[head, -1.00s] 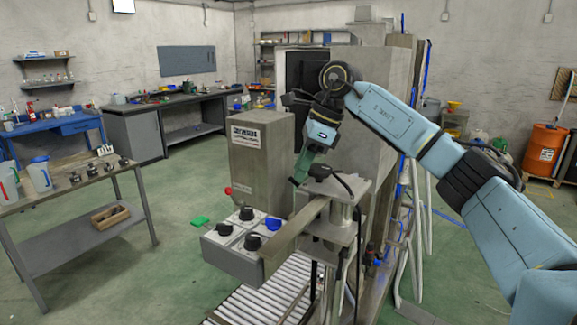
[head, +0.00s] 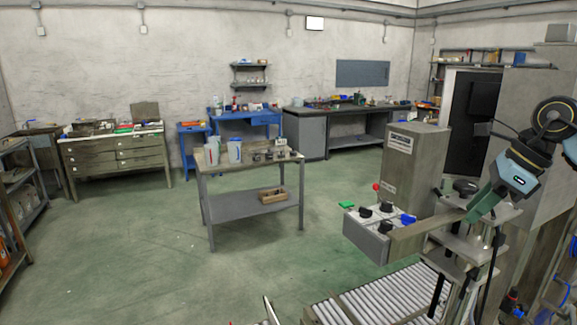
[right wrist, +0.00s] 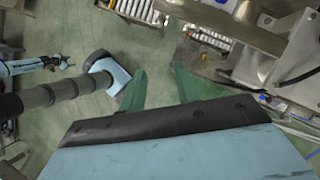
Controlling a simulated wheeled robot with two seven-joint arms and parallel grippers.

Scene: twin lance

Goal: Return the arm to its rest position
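My right gripper (head: 472,215) hangs at the right of the head view, at the end of my blue right arm, near the steel post assembly (head: 462,240) of the machine. Whether it touches the post cannot be told. In the right wrist view, its two green fingers (right wrist: 160,75) stand apart with only floor between them, so it is open and empty.
A control box (head: 368,238) with black and blue knobs stands left of my right gripper. A roller conveyor (head: 385,298) runs below it. The tall metal cabinet (head: 412,165) is behind. A steel table (head: 245,205) stands further left. The green floor between is open.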

